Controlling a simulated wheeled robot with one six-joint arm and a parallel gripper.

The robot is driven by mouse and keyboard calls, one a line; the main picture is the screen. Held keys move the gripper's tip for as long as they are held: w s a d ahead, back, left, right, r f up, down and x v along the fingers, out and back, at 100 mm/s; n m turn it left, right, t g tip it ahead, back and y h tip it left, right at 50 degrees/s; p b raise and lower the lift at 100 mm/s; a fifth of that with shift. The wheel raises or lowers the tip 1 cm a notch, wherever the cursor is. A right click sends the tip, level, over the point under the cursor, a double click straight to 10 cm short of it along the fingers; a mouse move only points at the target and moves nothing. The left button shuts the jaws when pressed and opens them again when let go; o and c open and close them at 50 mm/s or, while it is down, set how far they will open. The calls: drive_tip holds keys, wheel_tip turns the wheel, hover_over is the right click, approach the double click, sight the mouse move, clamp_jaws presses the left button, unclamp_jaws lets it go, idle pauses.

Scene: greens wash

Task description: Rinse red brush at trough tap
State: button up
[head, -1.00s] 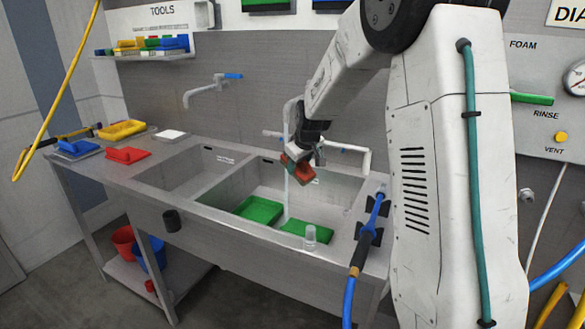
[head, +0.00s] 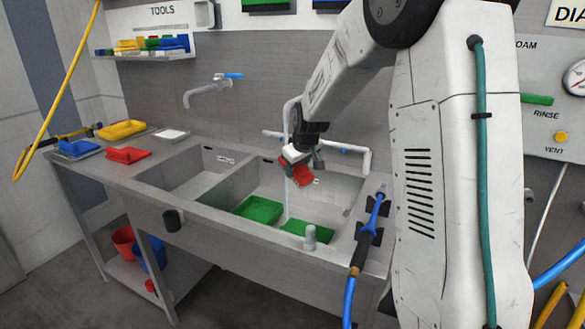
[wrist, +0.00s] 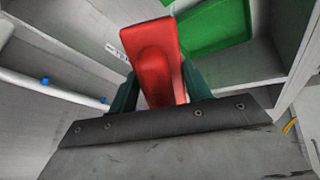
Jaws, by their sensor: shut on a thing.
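My gripper (head: 299,158) is shut on the red brush (head: 303,173). It holds the brush above the right basin of the trough (head: 335,190). In the wrist view the red brush (wrist: 153,58) sits between the dark green fingers of my gripper (wrist: 160,92). A pale stream of water (head: 287,201) falls beside the brush into the basin, and I cannot tell whether it touches the brush. The trough tap (head: 287,118) is a white pipe behind my gripper, partly hidden by my arm.
Green trays (head: 258,209) lie in the right basin. The left basin (head: 190,175) looks empty. A blue spray hose (head: 372,222) hangs at the trough's right edge.

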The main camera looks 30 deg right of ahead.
drive_tip(key=shift+s+a, duration=0.25)
drive_tip(key=shift+s, duration=0.8)
drive_tip(key=shift+s+a, duration=0.25)
drive_tip(key=shift+s, duration=0.75)
drive_tip(key=shift+s+a, duration=0.25)
drive_tip(key=shift+s, duration=0.8)
drive_tip(key=shift+s+r, duration=0.1)
approach(302, 183)
drive_tip(key=shift+s+a+f, duration=0.1)
drive_tip(key=shift+s+f, duration=0.2)
drive_tip(key=shift+s, duration=0.2)
drive_tip(key=shift+s+a+f, duration=0.1)
drive_tip(key=shift+s+f, duration=0.25)
drive_tip(key=shift+s, duration=0.15)
